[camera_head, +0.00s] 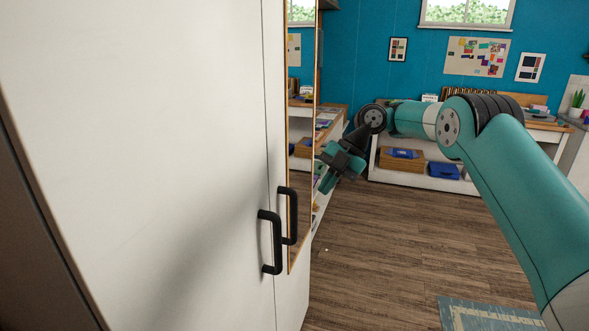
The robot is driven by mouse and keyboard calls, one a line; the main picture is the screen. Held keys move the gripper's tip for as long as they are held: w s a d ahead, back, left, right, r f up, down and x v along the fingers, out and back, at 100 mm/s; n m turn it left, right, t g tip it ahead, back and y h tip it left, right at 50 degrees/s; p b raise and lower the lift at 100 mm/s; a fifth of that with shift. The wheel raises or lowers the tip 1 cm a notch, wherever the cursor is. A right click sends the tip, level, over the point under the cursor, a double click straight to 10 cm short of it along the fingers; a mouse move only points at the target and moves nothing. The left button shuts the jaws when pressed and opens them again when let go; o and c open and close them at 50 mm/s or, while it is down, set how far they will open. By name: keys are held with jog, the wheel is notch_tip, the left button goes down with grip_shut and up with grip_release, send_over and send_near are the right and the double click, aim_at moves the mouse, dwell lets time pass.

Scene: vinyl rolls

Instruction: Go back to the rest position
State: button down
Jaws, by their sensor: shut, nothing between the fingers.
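My arm reaches in from the right edge of the head view, bends at the top and points left. My gripper (325,181) hangs at its end, to the right of the white cabinet (140,150) and in front of the narrow mirror on its right door. It is shut and holds nothing. The fingers look small and dark teal, tilted down and left. The cabinet has two black handles, one on the left door (270,242) and one on the right door (290,215). Both doors look closed.
The tall mirror (300,215) reflects shelves. A low white shelf unit (420,180) stands along the blue back wall, with a woven basket (402,160) and a blue bin (444,171). The wooden floor (380,260) is clear, with a patterned rug (490,316) at the lower right.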

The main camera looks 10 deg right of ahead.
jog(key=s+a+r+m+b, duration=0.1)
jog(key=s+a+r+m, duration=0.4)
jog(key=s, duration=0.3)
jog(key=s+a+r+m, duration=0.3)
jog(key=s+r+m, duration=0.2)
jog(key=s+m, duration=0.15)
jog(key=s+d+f+m+t+h, duration=0.1)
jog(key=s+m, duration=0.4)
jog(key=s, duration=0.6)
jog(key=s+d+f+m+h+b, duration=0.1)
jog(key=s+f+m, duration=0.4)
jog(key=s, duration=0.6)
jog(key=shift+s+d+t+h, duration=0.2)
jog(key=shift+d+t+h, duration=0.25)
jog(key=shift+d, duration=0.6)
jog(key=shift+r+m, duration=0.1)
jog(key=shift+m, duration=0.15)
